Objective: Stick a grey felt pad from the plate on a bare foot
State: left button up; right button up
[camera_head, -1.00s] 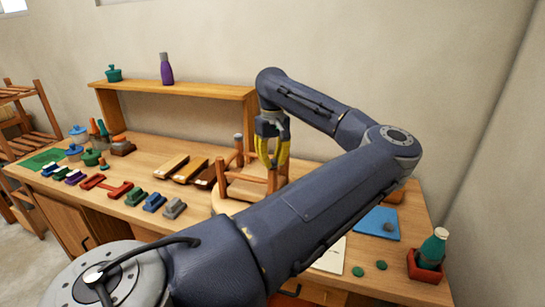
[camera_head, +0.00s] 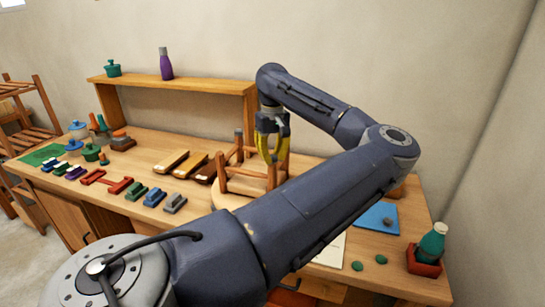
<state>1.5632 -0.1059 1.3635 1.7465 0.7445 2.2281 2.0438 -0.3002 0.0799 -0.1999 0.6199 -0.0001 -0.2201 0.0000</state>
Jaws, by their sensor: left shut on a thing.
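An upturned wooden stool stands on its round seat (camera_head: 229,201), with its legs and rails pointing up. The back left leg (camera_head: 239,148) ends in a grey pad. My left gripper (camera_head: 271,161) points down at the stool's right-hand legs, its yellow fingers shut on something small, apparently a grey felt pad. The fingers hide the thing held and the leg end there, so I cannot tell if they touch. A blue plate (camera_head: 373,219) lies at the right, with a grey felt pad (camera_head: 388,222) on it. My right gripper does not show.
Two green discs (camera_head: 381,260) lie near the front right edge, beside a red holder (camera_head: 424,261) with a green bottle. Coloured blocks (camera_head: 136,192) and wooden brushes (camera_head: 190,165) lie left of the stool. A shelf (camera_head: 185,85) stands behind. My arm crosses the front.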

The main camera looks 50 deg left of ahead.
aim_at(272, 156)
pick_arm(q)
jog(key=shift+f, duration=0.25)
jog(key=o, duration=1.2)
jog(key=shift+c, duration=0.2)
jog(key=shift+r, duration=0.1)
jog(key=shift+r, duration=3.35)
